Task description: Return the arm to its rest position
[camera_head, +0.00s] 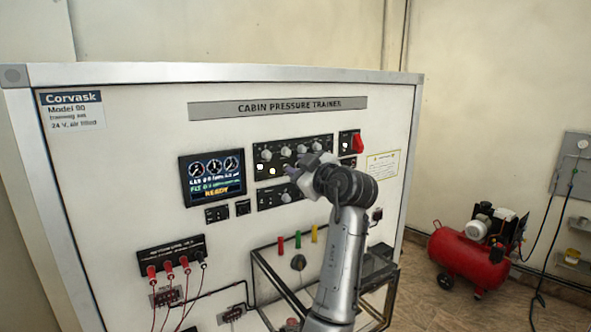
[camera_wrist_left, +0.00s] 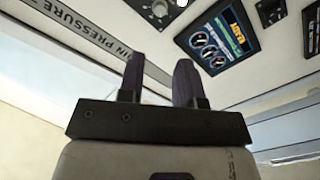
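My left arm rises from the bottom of the head view, and its left gripper (camera_head: 291,169) is in front of the trainer's control panel, over the lower part of the knob rows. In the left wrist view the two dark fingers of this gripper (camera_wrist_left: 160,68) stand apart with nothing between them. The cabin pressure trainer (camera_head: 130,130) is a large white panel with a grey frame. Its display (camera_head: 212,175) reads READY and also shows in the left wrist view (camera_wrist_left: 217,42). I cannot tell whether the gripper touches the panel. My right gripper is not in view.
A black knob panel (camera_head: 293,152), a red switch handle (camera_head: 357,143) and red plugs with cables (camera_head: 168,267) are on the trainer. A glass-sided box (camera_head: 262,288) juts out below, beside my arm. A red compressor (camera_head: 468,258) stands on the floor at right.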

